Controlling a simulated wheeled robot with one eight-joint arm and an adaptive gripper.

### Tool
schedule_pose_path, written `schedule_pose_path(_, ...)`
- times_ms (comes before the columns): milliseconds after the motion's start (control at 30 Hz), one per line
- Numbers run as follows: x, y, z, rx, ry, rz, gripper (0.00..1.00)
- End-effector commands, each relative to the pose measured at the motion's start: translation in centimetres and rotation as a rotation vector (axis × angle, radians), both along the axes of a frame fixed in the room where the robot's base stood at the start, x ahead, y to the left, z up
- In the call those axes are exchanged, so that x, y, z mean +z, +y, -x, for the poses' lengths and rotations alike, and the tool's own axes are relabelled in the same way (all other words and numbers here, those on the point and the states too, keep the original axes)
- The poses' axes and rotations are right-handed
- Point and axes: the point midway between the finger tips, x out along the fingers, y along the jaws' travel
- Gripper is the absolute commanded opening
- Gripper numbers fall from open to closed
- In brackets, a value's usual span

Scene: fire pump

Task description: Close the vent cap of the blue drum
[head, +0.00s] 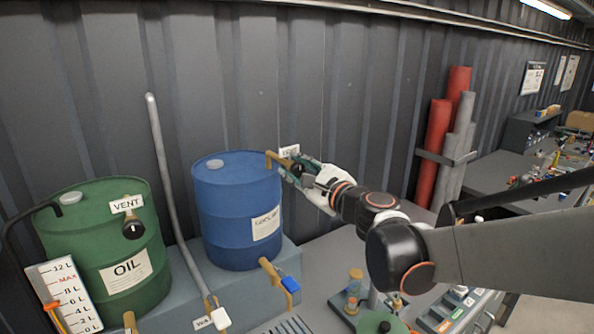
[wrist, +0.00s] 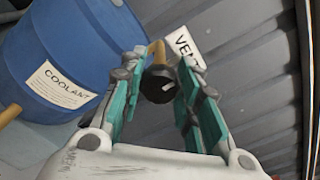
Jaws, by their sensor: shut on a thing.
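The blue drum (head: 232,215), with a white label, stands on a grey-blue ledge left of my gripper; its label reads COOLANT in the wrist view (wrist: 35,60). A brass vent pipe (head: 271,160) comes off its upper right side and ends in a black vent cap (wrist: 158,86) with a pale mark. A white VENT tag (wrist: 189,47) is just behind the cap. My gripper (head: 290,170) reaches in from the right, with its teal fingers (wrist: 158,75) on either side of the cap, shut on it. In the head view the fingers mostly hide the cap.
A green OIL drum (head: 105,235) with its own VENT tag and black cap stands at left. A grey pipe (head: 170,190) rises between the drums. A brass tap with a blue handle (head: 290,284) sticks out below the blue drum. The corrugated wall is close behind.

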Motion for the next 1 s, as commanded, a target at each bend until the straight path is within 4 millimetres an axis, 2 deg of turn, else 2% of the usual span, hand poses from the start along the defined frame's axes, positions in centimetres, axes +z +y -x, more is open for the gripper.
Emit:
schedule_pose_path(100, -0.1, 0.0, 0.1, 0.001, -0.001, 0.002, 0.06)
schedule_pose_path(133, -0.1, 0.0, 0.1, 0.001, -0.001, 0.002, 0.37)
schedule_pose_path(200, -0.1, 0.0, 0.0, 0.001, 0.0, 0.001, 0.51)
schedule_pose_path(633, 0.0, -0.4, 0.5, -0.001, -0.001, 0.001, 0.51)
schedule_pose_path(767, 0.0, -1.3, 1.9, -0.001, -0.001, 0.001, 0.51)
schedule_pose_path(1000, -0.1, -4.1, 5.9, -0.003, -0.001, 0.001, 0.51)
